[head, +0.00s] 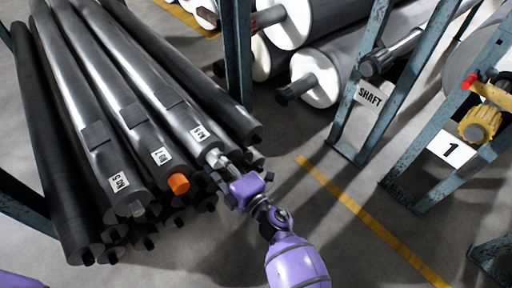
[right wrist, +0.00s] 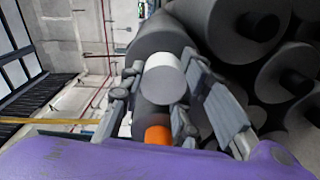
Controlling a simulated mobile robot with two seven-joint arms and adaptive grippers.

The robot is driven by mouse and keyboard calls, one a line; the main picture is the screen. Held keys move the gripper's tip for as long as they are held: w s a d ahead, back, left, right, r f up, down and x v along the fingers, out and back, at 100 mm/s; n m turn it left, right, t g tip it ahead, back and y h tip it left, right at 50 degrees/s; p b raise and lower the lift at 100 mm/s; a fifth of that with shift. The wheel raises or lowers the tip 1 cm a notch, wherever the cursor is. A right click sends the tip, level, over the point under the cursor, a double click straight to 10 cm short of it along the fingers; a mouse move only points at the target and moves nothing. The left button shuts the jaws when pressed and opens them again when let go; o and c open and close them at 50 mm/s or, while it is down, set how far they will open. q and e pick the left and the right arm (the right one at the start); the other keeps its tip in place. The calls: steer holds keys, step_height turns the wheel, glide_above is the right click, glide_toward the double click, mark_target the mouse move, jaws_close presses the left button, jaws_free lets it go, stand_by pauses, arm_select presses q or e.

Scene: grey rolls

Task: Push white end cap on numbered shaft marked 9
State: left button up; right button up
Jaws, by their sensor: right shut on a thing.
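My right gripper (head: 222,168) is shut on a white end cap (right wrist: 163,78). In the right wrist view the cap sits between the fingers, in line with a dark grey shaft end behind it. In the head view the cap (head: 213,156) is small and partly hidden, at the near end of the grey shaft (head: 180,103) whose label (head: 199,133) seems to read 9. I cannot tell whether the cap is seated on the shaft or only touching it. My left gripper is out of view; only a bit of purple arm shows at the lower left.
Other labelled shafts (head: 108,143) lie alongside in a pile, one with an orange end cap (head: 178,184). Darker rollers lie beneath. Blue rack posts (head: 238,60) stand close behind. White rolls (head: 318,75) fill the rack.

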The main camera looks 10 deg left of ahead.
steer(key=o, duration=1)
steer(key=shift+o, duration=0.2)
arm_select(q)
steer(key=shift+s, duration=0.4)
arm_select(e)
steer(key=v, duration=1.2)
